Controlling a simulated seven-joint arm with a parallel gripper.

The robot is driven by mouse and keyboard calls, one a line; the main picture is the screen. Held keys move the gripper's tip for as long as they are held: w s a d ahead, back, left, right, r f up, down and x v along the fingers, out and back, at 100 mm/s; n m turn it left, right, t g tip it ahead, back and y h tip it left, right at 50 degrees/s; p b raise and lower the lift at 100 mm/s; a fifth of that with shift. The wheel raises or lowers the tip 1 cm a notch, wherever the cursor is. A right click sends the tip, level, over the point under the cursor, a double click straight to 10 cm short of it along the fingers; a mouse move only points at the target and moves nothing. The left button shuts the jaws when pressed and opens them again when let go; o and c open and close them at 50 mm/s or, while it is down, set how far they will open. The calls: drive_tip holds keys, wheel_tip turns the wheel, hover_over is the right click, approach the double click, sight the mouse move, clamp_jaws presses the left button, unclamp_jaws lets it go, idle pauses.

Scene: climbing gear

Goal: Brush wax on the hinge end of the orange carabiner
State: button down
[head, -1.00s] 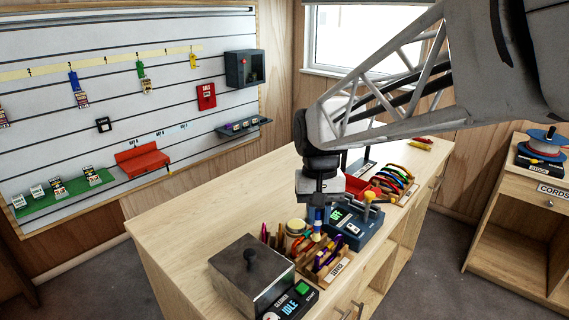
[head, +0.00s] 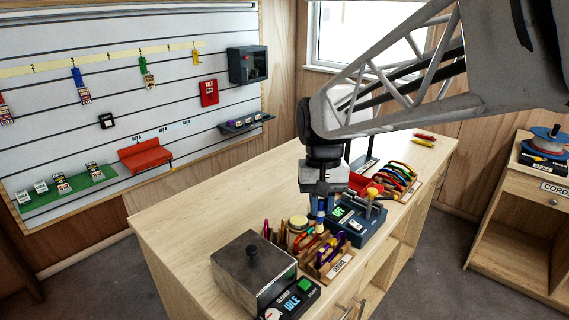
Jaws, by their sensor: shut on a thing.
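My gripper (head: 321,203) points straight down over the service rack, shut on a slim tool that looks like the brush (head: 320,224), blue above with a pale lower end. The tool's tip is at the rack, just right of a round jar with a pale lid (head: 298,220). The wooden rack (head: 340,268) holds several upright carabiners, purple and yellow among them. An orange shape (head: 304,241) in its slots looks like the orange carabiner. Its hinge end is too small to make out, and I cannot tell whether the brush touches it.
A grey metal box (head: 252,268) with a knob and an idle-lit cleaner panel (head: 291,300) stand in front. A blue device with a green display (head: 358,221) is close on the right. The left of the bench (head: 200,213) is clear.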

drive_tip(key=shift+a, duration=0.1)
drive_tip(key=w+a, duration=0.4)
drive_tip(key=a, duration=0.1)
drive_tip(key=shift+w, duration=0.4)
idle(0.5)
drive_tip(key=f, duration=0.7)
drive_tip(key=shift+w+d+f, duration=0.35)
drive_tip(key=shift+d+f, duration=0.05)
drive_tip(key=shift+w+d+f, duration=0.1)
drive_tip(key=shift+w+d, duration=1)
drive_tip(key=shift+s+a, duration=1.55)
wheel_tip(320, 180, up, 8)
